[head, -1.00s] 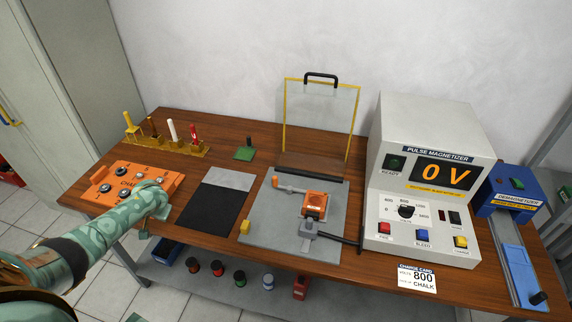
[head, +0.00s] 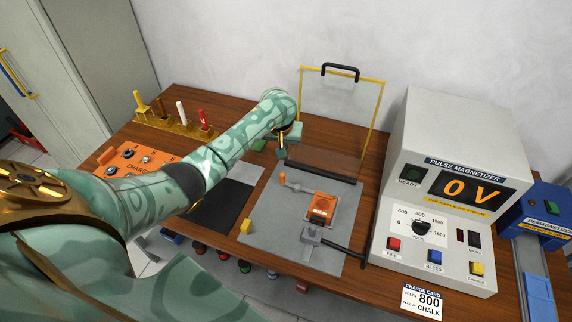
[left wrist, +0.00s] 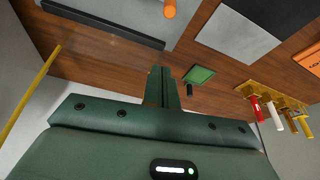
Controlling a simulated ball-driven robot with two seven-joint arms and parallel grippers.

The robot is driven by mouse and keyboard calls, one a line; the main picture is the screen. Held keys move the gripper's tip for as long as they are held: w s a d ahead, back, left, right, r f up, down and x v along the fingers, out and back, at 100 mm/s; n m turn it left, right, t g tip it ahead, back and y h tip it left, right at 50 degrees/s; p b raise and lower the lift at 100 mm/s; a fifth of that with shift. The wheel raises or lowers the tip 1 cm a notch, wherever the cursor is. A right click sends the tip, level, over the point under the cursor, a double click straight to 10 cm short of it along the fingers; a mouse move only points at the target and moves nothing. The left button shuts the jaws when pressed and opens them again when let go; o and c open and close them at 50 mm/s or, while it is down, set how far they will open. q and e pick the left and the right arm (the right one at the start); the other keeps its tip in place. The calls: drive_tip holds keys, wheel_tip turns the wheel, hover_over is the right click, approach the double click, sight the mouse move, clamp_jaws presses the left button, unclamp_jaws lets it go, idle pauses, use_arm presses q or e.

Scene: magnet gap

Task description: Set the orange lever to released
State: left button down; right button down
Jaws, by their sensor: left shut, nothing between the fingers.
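The orange lever (head: 283,179) has an orange grip at the left end of a grey bar, on the grey plate of the fixture. The end of its orange grip shows at the top edge of the left wrist view (left wrist: 170,8). My left gripper (head: 282,153) is above the back left of the plate, behind the lever's grip and apart from it. In the left wrist view its fingers (left wrist: 161,72) are shut together and empty. My right gripper is not in view.
A clear yellow-framed guard (head: 340,110) stands raised behind. The magnetizer (head: 440,190) is at the right. A green pad (left wrist: 200,75) lies near my gripper.

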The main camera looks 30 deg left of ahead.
use_arm(q)
drive_tip(key=shift+f, duration=0.1)
drive_tip(key=b+x, duration=0.7)
drive_tip(key=x, duration=0.4)
drive_tip(key=shift+s, duration=0.15)
drive_tip(key=s+p, duration=0.1)
drive_tip(key=s+d+r+p, duration=0.1)
drive_tip(key=s, duration=0.1)
drive_tip(key=shift+s+r, duration=0.1)
drive_tip(key=shift+r, duration=0.05)
drive_tip(key=shift+s+d, duration=0.15)
drive_tip(key=shift+s, duration=0.15)
drive_tip(key=shift+d, duration=0.1)
